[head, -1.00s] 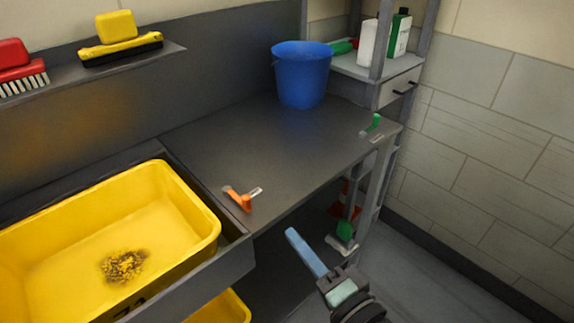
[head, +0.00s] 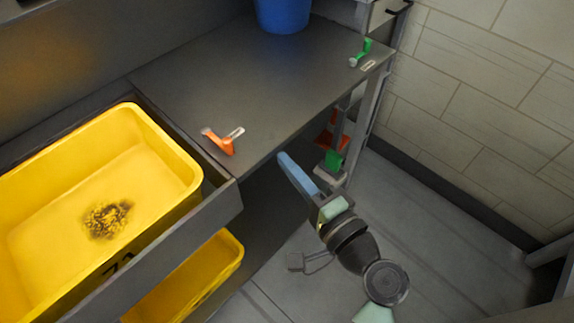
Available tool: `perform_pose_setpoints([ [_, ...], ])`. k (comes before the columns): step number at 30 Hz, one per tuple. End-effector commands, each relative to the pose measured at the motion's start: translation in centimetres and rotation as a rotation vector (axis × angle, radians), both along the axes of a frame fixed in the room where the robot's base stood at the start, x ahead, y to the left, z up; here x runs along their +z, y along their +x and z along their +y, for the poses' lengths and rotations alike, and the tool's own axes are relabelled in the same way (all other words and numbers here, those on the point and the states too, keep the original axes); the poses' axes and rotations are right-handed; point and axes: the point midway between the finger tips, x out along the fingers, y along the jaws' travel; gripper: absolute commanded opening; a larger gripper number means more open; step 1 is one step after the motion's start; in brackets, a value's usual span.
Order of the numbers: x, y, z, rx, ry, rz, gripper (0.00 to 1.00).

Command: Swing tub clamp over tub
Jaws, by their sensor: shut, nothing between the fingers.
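The yellow tub (head: 185,165) sits in the conveyor bed at the left, with a dark dirty patch on its floor. An orange clamp lever (head: 219,143) is mounted on the grey counter just right of the tub, pointing away from the tub's near right corner. A pale label lies beside it. A green clamp lever (head: 361,52) is at the counter's far right corner. My gripper (head: 283,158) has blue fingers, shut and empty, in front of the counter's front edge, right of the orange lever and apart from it.
A blue bucket (head: 283,12) stands at the back of the counter. A second yellow tub (head: 225,262) is below the bed. A green-and-grey item (head: 332,166) is by the counter leg. The counter between the levers is clear.

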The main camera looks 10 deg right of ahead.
Motion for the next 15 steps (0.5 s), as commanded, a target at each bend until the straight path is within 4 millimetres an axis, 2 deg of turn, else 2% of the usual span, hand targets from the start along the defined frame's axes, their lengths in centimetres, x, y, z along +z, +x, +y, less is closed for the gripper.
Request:
perform_pose_setpoints([
  [3,0.1,2.5,1.2,0.004,0.0,-0.001,0.0],
  [9,0.1,6.4,2.8,0.003,-0.001,0.0,0.0],
  [15,-0.1,5.9,5.6,0.002,0.001,0.003,0.0],
])
